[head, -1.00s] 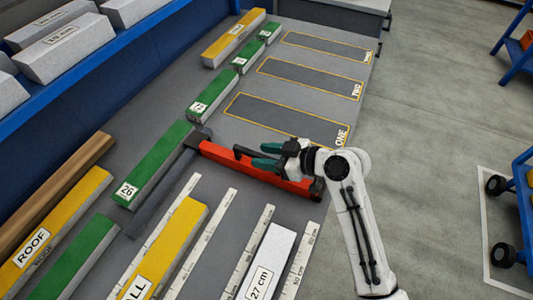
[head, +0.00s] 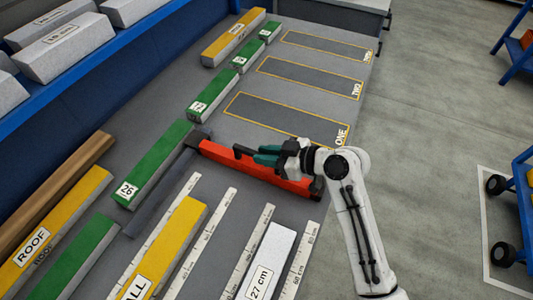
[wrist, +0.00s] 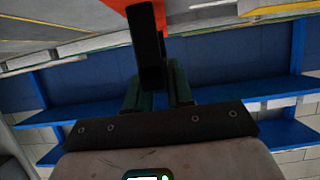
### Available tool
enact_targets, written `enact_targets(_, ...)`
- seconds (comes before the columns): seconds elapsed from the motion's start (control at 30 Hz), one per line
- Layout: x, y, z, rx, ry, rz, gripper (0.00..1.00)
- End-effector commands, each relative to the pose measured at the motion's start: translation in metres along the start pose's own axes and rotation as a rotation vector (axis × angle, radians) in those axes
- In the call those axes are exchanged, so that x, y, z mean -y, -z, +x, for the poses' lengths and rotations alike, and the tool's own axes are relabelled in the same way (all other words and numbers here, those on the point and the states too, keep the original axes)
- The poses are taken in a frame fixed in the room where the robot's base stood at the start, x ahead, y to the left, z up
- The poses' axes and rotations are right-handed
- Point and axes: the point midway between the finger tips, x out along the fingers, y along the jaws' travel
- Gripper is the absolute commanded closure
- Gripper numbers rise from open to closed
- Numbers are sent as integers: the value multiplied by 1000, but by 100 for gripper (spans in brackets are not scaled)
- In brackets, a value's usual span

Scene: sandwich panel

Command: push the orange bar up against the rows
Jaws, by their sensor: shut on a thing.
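The orange bar (head: 225,156) lies across the grey table on the near side of the outlined row ONE (head: 285,117), with a strip of bare table between them. Its left end meets a dark rail (head: 160,195). My gripper (head: 258,155) is over the bar with its teal fingers shut on the bar's black handle (head: 241,150). In the wrist view the handle (wrist: 148,45) stands between the fingers, and a bit of the orange bar (wrist: 120,4) shows at the top edge. Rows TWO (head: 310,77) and the farthest one (head: 328,46) lie beyond. All three outlined rows look empty.
Green bars (head: 165,160) and a yellow bar (head: 235,38) line the left side. Near the front lie white measuring strips (head: 205,230), a yellow bar (head: 170,245) and a 27 cm block (head: 270,260). A blue shelf (head: 100,68) runs along the left.

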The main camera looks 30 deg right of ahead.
Motion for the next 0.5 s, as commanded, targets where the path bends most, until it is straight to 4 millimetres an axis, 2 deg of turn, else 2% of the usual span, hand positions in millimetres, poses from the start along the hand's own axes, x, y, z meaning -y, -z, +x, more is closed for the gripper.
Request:
enact_targets(0.17, 2, 0, 0, 1, 1, 0, 100)
enact_targets(0.27, 10, 0, -1, 2, 3, 0, 100)
enact_targets(0.37, 27, 0, 0, 4, 6, 0, 100)
enact_targets(0.5, 62, 0, -1, 4, 9, 0, 100)
